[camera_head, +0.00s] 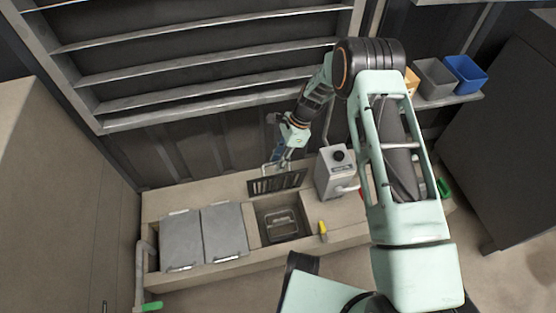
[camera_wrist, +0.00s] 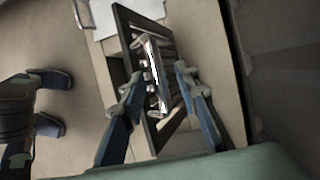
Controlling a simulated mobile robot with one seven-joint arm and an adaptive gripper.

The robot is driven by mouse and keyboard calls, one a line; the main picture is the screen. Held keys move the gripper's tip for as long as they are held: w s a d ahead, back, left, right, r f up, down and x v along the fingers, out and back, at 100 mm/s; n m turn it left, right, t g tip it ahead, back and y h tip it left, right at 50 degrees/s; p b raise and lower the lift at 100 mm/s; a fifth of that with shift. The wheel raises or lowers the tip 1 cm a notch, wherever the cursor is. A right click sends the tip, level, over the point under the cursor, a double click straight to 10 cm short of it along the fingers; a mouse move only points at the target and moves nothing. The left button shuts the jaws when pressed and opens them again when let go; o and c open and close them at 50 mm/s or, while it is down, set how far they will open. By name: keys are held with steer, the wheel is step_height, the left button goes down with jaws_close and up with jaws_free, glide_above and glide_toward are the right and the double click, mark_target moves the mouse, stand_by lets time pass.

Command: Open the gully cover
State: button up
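The gully cover, a dark slatted grate (camera_head: 278,182), stands tilted up at the back edge of a square gully opening (camera_head: 262,221) in the head view. A metal basket with a handle (camera_head: 283,223) sits inside the opening. My gripper (camera_head: 279,163) is just behind and above the raised cover. In the wrist view the cover (camera_wrist: 122,30) fills the middle, with a pale metal bar across it. My gripper's two blue-grey fingers (camera_wrist: 158,86) are spread wide, one on each side of that bar. Whether either finger touches the cover cannot be told.
Two grey lids (camera_head: 204,236) lie left of the opening. A grey box with a black knob (camera_head: 335,172) stands close on the right. A yellow-handled valve (camera_head: 323,229) is at the front right. Shelving (camera_head: 200,65) hangs behind; blue (camera_head: 465,74) and grey bins (camera_head: 434,78) sit upper right.

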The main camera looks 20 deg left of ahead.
steer(key=shift+r, duration=0.1)
steer(key=v, duration=1.1)
steer(key=shift+r, duration=0.4)
steer(key=shift+w, duration=0.1)
